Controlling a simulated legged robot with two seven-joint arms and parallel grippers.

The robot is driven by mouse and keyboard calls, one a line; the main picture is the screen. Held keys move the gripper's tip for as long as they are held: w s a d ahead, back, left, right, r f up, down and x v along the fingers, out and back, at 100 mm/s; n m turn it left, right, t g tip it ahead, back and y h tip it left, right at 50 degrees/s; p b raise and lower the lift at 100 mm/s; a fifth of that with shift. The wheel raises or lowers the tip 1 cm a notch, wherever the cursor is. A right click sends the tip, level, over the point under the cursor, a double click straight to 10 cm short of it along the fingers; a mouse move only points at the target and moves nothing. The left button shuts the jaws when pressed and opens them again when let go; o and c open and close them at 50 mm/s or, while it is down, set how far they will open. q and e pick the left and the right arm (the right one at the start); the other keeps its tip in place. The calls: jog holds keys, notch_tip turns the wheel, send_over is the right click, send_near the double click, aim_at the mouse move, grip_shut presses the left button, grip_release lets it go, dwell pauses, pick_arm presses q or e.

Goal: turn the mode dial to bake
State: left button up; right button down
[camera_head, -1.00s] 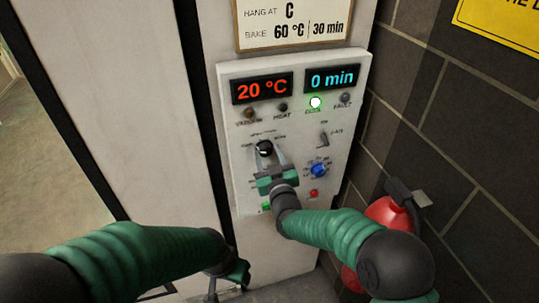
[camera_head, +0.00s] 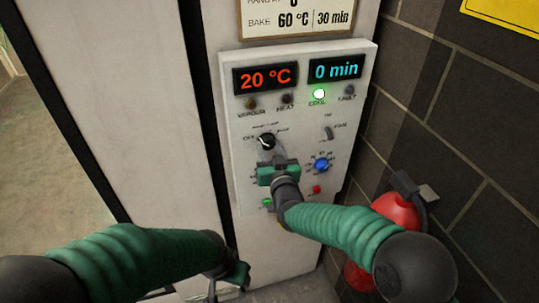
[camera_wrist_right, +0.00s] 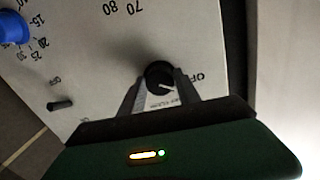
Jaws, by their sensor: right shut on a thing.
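The control panel (camera_head: 243,128) has a black mode dial (camera_head: 266,142) with a white pointer mark. In the head view "OFF" stands left of the dial and the label on its right looks like "BAKE". My right gripper (camera_head: 270,155) is shut on the dial from below. In the right wrist view the dial (camera_wrist_right: 160,76) sits between the two fingertips (camera_wrist_right: 160,88), with its pointer toward the "OFF" side. My left gripper (camera_head: 232,280) hangs low in front of the panel's lower left, apart from it; its fingers are too unclear to judge.
A blue knob (camera_head: 321,165), a fan switch (camera_head: 329,132), a red button (camera_head: 316,189) and a green button (camera_head: 267,202) are close to the dial. Displays read 20 °C (camera_head: 265,77) and 0 min (camera_head: 335,69). The COOL lamp (camera_head: 319,94) is lit. A red extinguisher (camera_head: 395,212) stands at right.

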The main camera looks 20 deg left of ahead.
jog(key=m+b, duration=0.6)
jog(key=b, duration=0.1)
jog(key=m+b, duration=0.7)
jog(key=shift+w+d+r+g+y, duration=0.2)
jog(key=shift+g+y, duration=0.1)
jog(key=shift+g, duration=0.1)
jog(key=m+b, duration=0.2)
jog(key=shift+m, duration=0.3)
jog(key=m+b, duration=0.3)
jog(key=m, duration=0.1)
jog(key=shift+y+b, duration=0.3)
jog(key=shift+m+g+b, duration=0.3)
jog(key=shift+m+b, duration=0.6)
jog(key=shift+m, duration=0.6)
jog(key=c, duration=1.3)
grip_release()
jog(key=o, duration=0.4)
jog(key=shift+w+f, duration=0.2)
jog(key=shift+o, duration=0.2)
